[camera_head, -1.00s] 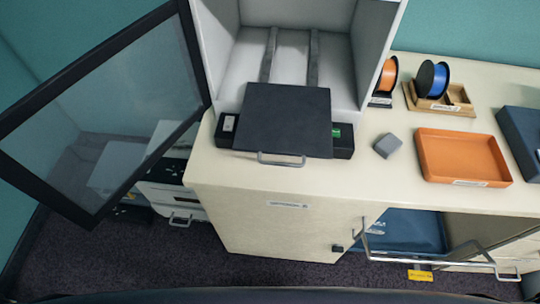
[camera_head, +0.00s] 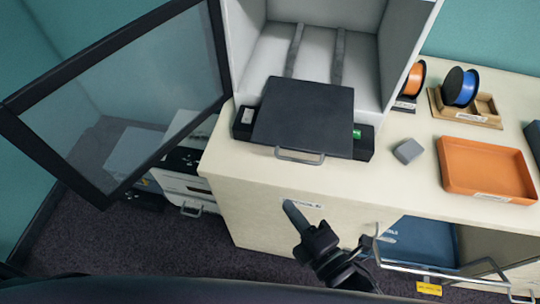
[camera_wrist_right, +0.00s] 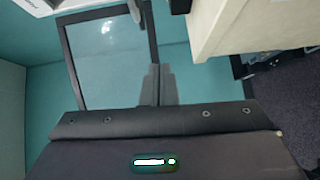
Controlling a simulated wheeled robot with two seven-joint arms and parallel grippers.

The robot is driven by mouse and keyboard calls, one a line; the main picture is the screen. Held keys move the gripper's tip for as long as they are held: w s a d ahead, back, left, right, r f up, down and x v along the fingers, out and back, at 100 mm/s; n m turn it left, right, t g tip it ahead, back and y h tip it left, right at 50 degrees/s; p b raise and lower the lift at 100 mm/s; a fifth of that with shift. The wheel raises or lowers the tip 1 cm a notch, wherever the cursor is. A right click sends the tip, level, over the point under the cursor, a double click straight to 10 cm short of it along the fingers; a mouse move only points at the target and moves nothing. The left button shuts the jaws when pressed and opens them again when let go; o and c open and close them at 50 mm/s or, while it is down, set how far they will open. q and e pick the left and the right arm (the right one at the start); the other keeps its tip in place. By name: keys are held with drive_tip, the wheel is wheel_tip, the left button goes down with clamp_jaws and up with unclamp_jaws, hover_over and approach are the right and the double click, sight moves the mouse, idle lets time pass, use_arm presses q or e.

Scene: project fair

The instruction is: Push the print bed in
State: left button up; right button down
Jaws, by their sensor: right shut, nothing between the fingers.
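The dark print bed (camera_head: 305,112) sticks out of the front of the white printer enclosure (camera_head: 405,55), with a metal handle (camera_head: 300,157) on its front edge. Two rails run back from it inside. The enclosure's glass door (camera_head: 125,95) stands wide open to the left. My right gripper (camera_head: 290,207) is in front of the cabinet, below the bed and apart from it. Its fingers are shut and empty. In the right wrist view the shut fingers (camera_wrist_right: 157,84) show in front of the open glass door (camera_wrist_right: 112,60). My left gripper is not in view.
On the cream worktop (camera_head: 400,190) right of the printer are a small grey block (camera_head: 408,151), an orange tray (camera_head: 487,168) and filament spools (camera_head: 460,87). An open compartment with a blue bin (camera_head: 420,243) and a metal rail lies below. White drawers (camera_head: 182,180) stand behind the door.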

sight(283, 99)
drive_tip(key=shift+n+y, duration=0.3)
drive_tip(key=w+a+p, duration=0.1)
drive_tip(key=w+a, duration=0.1)
drive_tip(key=w, duration=0.1)
drive_tip(key=w+a+r+p, duration=0.1)
drive_tip(key=w+a+p, duration=0.1)
drive_tip(key=w, duration=0.2)
drive_tip(key=w+a+r+p, duration=0.1)
drive_tip(key=w+a, duration=0.1)
drive_tip(key=w, duration=0.1)
drive_tip(key=shift+w+a+r, duration=0.15)
drive_tip(key=shift+w+r, duration=0.1)
drive_tip(key=shift+w, duration=0.1)
drive_tip(key=shift+w+f+p, duration=0.1)
drive_tip(key=shift+w+p, duration=0.2)
drive_tip(key=shift+w, duration=0.05)
drive_tip(key=w+b, duration=0.2)
drive_tip(key=w, duration=0.3)
drive_tip(key=w+d+b, duration=0.1)
drive_tip(key=w+b, duration=0.1)
drive_tip(key=w, duration=0.4)
drive_tip(key=w+d+b, duration=0.1)
drive_tip(key=w+b, duration=0.1)
drive_tip(key=w, duration=0.3)
drive_tip(key=shift+w+f, duration=0.1)
drive_tip(key=shift+w, duration=0.6)
